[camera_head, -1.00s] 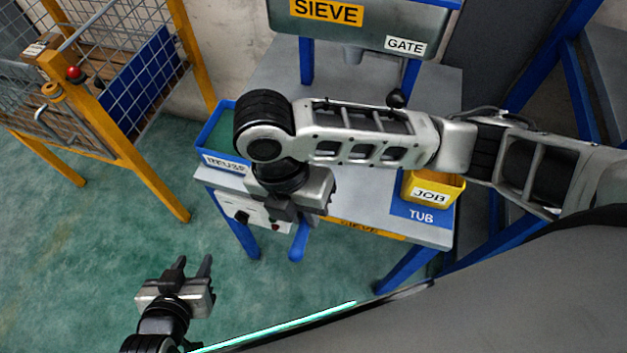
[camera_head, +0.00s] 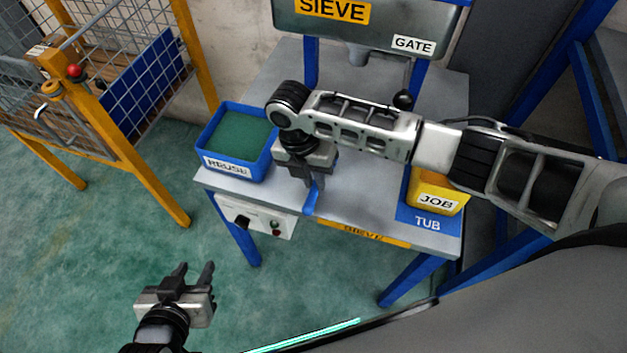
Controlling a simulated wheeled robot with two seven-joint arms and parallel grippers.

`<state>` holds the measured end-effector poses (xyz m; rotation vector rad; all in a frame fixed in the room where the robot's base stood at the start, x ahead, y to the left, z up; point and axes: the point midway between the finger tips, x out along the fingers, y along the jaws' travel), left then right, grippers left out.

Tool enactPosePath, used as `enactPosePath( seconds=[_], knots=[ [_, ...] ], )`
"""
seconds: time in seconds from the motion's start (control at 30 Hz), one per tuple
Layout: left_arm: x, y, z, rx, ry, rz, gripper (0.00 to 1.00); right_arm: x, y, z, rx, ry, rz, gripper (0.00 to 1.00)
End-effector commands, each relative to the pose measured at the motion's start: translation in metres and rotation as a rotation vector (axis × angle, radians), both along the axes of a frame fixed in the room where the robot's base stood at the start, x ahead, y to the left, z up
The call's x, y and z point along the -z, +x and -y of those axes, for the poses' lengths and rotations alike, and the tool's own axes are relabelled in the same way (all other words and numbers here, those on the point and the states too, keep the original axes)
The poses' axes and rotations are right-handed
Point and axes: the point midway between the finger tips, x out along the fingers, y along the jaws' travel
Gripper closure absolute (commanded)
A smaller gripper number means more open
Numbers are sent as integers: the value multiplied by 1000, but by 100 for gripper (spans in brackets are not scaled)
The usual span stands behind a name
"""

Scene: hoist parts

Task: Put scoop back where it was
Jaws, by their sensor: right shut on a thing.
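My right gripper (camera_head: 314,180) points down over the front of the sieve bench, just right of the blue REUSE bin. It is shut on a narrow blue piece, which I take to be the scoop (camera_head: 312,200); it hangs below the fingers near the bench's front edge. Most of the scoop is hidden by the gripper or too small to make out, and I cannot tell whether it touches the bench top. My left gripper (camera_head: 192,272) is open and empty, low over the green floor at the lower left.
The REUSE bin (camera_head: 211,161) stands at the bench's left end. A yellow JOB tub (camera_head: 437,207) sits on the blue TUB mark at the right. The sieve housing (camera_head: 375,30) rises behind, with a black-knobbed gate lever (camera_head: 403,101). A yellow-framed mesh cage (camera_head: 130,150) stands left.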

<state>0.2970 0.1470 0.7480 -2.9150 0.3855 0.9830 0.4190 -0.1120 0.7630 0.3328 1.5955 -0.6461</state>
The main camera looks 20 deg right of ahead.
Motion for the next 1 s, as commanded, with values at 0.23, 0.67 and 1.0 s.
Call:
enactPosePath(
  seconds=[0.23,0.67,1.0],
  knots=[
    [1,0,0,2,0,-1,64,15,0,0,0,0,1,100],
    [-1,4,1,3,-1,9,64,18,-1,0,0,-1,1,63],
    [-3,5,1,3,-1,14,64,8,1,-1,0,1,2,63]
  ],
)
